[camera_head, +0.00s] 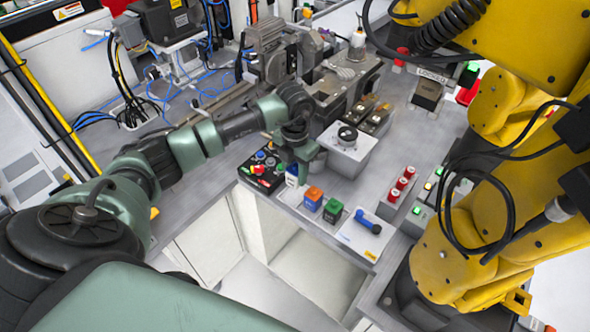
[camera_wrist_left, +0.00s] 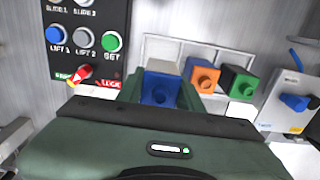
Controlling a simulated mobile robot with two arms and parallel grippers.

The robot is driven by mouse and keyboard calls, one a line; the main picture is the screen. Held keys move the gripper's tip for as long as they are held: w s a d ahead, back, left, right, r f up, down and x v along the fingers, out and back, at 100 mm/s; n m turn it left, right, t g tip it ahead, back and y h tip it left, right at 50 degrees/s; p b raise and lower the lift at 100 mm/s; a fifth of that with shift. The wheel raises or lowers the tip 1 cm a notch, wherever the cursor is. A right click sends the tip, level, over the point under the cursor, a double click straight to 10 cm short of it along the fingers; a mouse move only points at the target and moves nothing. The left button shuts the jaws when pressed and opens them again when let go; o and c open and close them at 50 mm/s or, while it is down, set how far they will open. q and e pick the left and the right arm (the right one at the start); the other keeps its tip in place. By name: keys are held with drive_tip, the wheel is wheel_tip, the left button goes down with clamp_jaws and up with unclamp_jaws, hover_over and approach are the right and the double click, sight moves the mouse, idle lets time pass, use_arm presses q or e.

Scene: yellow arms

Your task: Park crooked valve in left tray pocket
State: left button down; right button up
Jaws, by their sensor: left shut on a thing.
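My left gripper (camera_head: 294,160) points down at the left end of a pale tray (camera_wrist_left: 215,50). Its green fingers are shut on a blue valve block (camera_wrist_left: 160,90) with a round port. Whether the blue block touches the tray floor is hidden by the gripper. My right gripper is out of view.
A black button panel (camera_head: 262,170) with a red-and-yellow switch (camera_wrist_left: 80,75) stands close to the left. A white plate with a blue handle (camera_head: 367,222) lies right of the tray. A grey box (camera_head: 345,150) stands behind. Yellow robot arms (camera_head: 480,235) fill the right side.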

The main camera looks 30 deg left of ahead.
sight(295, 182)
use_arm(q)
drive_tip(key=shift+w+f+b, duration=0.1)
drive_tip(key=shift+f+b, duration=0.65)
drive_tip(key=shift+f, duration=0.7)
drive_tip(key=shift+f+b, duration=0.7)
drive_tip(key=shift+f, duration=0.05)
drive_tip(key=shift+f+b, duration=0.45)
drive_tip(key=shift+f, duration=0.05)
drive_tip(key=c, duration=0.9)
unclamp_jaws()
drive_tip(key=shift+o, duration=0.2)
drive_tip(key=shift+r, duration=0.1)
drive_tip(key=shift+a+r, duration=0.1)
drive_tip(key=shift+r, duration=0.25)
wheel_tip(295, 182, up, 7)
drive_tip(key=shift+f+b, duration=0.1)
drive_tip(key=shift+b, duration=0.9)
